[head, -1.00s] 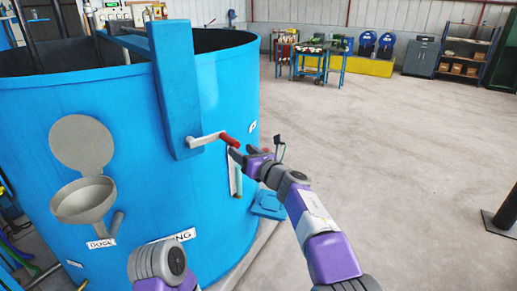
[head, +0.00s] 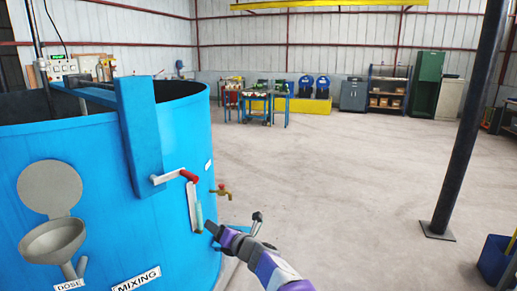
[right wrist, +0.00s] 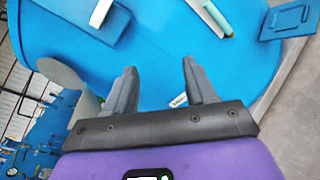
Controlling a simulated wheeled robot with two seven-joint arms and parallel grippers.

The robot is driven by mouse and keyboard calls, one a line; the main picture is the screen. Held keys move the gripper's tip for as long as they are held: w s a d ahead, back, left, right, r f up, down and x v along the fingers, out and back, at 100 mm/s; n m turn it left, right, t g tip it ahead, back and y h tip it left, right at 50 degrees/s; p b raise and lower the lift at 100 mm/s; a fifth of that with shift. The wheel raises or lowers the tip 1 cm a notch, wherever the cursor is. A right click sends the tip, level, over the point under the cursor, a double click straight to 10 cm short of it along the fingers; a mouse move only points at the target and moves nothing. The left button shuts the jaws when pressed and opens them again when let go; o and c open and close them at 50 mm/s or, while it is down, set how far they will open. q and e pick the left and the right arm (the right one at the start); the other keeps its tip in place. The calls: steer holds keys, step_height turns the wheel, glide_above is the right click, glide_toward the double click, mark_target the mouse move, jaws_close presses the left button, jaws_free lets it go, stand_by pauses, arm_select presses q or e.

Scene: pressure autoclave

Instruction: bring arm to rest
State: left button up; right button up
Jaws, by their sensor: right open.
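My right gripper (head: 212,230) is low in the head view, beside the right part of the blue tank (head: 90,190). In the right wrist view its two grey fingers (right wrist: 160,85) stand wide apart with nothing between them, and the tank wall lies behind. A crank with a red grip (head: 189,176) is on the tank's blue upright post (head: 139,135), up and left of the gripper and apart from it. A pale green sight tube (head: 198,215) is just left of the fingertips. My left gripper is not in view.
A grey dosing bowl (head: 52,240) and a MIXING label (head: 136,280) are on the tank's front. A brass tap (head: 221,191) juts from its right side. A dark pillar (head: 466,130) and a blue bin (head: 494,260) stand right. The floor between is clear.

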steer(key=s+d+f+m+g+h+p, duration=0.1)
steer(key=s+d+f+m+h, duration=0.15)
steer(key=d+f+m, duration=0.55)
steer(key=s+d+f+m+g+h+p, duration=0.1)
steer(key=s+d+f+m+h, duration=0.3)
steer(key=f, duration=0.6)
steer(key=s+d+f+m+g+p, duration=0.1)
steer(key=s+d+f+m+p, duration=0.1)
steer(key=d+f+m, duration=0.5)
steer(key=s+d+f+m+g+p, duration=0.1)
steer(key=s+d+f+m+g, duration=0.15)
steer(key=s+f+m, duration=0.65)
steer(key=s+f+m+g+p, duration=0.2)
steer(key=s+m+g, duration=0.4)
steer(key=s, duration=1.8)
steer(key=m, duration=0.5)
steer(key=shift+s+d+f, duration=0.15)
steer(key=shift+s+d, duration=0.1)
steer(key=shift+s, duration=0.05)
steer(key=shift+h, duration=0.25)
